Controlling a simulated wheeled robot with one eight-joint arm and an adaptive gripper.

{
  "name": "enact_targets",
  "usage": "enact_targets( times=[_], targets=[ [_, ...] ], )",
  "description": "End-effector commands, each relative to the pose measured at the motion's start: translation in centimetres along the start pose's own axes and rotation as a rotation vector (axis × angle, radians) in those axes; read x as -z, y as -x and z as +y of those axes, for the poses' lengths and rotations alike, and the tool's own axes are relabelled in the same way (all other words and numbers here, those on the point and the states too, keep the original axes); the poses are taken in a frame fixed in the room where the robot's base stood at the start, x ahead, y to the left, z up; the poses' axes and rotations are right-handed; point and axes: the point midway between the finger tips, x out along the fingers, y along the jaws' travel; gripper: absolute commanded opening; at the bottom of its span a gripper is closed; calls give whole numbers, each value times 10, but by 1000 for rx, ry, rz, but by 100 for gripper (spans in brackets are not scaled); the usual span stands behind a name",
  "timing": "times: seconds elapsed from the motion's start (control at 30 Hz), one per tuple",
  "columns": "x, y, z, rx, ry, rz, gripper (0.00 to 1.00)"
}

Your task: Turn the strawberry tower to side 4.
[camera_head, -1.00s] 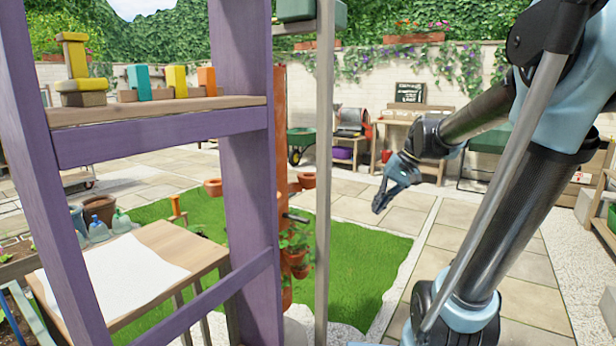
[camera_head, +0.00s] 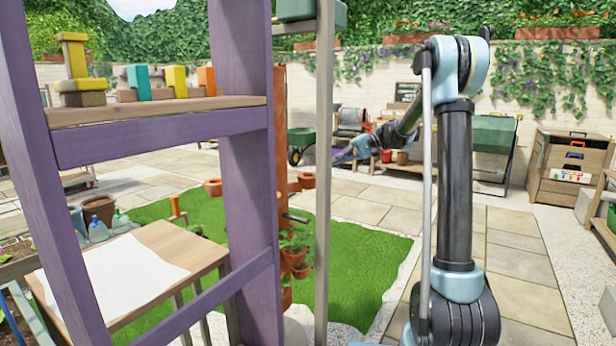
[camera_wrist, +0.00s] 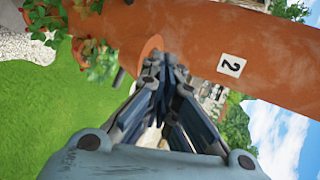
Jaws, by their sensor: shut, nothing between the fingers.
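The strawberry tower (camera_head: 281,150) is a tall terracotta column on the lawn, partly hidden behind a purple post in the head view. It carries small pots (camera_head: 296,258) with green plants, and a dark handle (camera_head: 296,218) sticks out of its side. In the wrist view the tower (camera_wrist: 195,40) lies across the picture, with a white plate marked 2 (camera_wrist: 231,66) on it. My gripper (camera_wrist: 165,62) is shut and empty, its tips overlapping the tower and a pot rim in that view. In the head view my gripper (camera_head: 345,157) is right of the tower; contact cannot be told.
A purple shelf frame (camera_head: 240,150) with coloured blocks stands close at left. A thin grey post (camera_head: 323,180) stands just right of the tower. A wooden table (camera_head: 170,250) with white paper is at lower left. Paving at right is open.

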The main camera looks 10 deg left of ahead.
Motion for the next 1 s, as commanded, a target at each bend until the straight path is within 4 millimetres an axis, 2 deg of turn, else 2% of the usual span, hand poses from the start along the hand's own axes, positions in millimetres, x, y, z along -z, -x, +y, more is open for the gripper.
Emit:
enact_targets(
  times=[0.03, 0.2, 0.5, 0.73, 1.0],
  targets=[
    [15, -4, 1, 28, 6, -12, 0],
    [56, -14, 3, 131, 27, -54, 0],
    [119, -36, 22, 312, 71, -128, 0],
    [148, -50, 39, 416, 101, -171, 0],
    [156, -58, 45, 457, 113, -188, 0]
  ],
)
